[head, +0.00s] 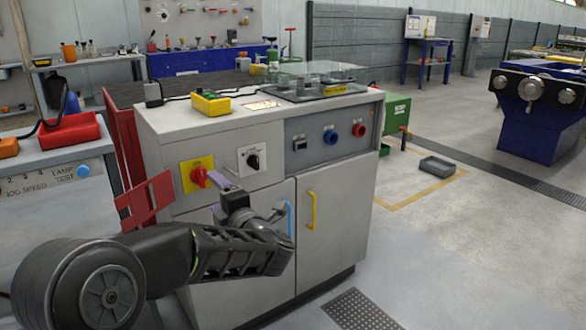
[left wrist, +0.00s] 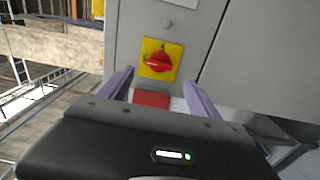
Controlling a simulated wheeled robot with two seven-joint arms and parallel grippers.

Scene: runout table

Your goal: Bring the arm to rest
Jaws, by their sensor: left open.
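My left arm comes in from the lower left of the head view, in front of the grey cabinet (head: 250,240). My left gripper (head: 222,184) is close to the cabinet front, a little below and right of the red rotary switch (head: 199,177) on its yellow plate. In the left wrist view the purple fingers of the gripper (left wrist: 160,92) are spread apart. The red switch (left wrist: 159,61) shows beyond and above them, apart from both fingers. A small red piece (left wrist: 152,98) shows between the fingers; I cannot tell whether it is touched. My right gripper is not in view.
A black switch (head: 252,161) and yellow and blue door handles (head: 311,210) (head: 290,218) are on the cabinet front. A red slotted plate (head: 146,203) stands out at its left. A side table with a red bin (head: 70,131) is left.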

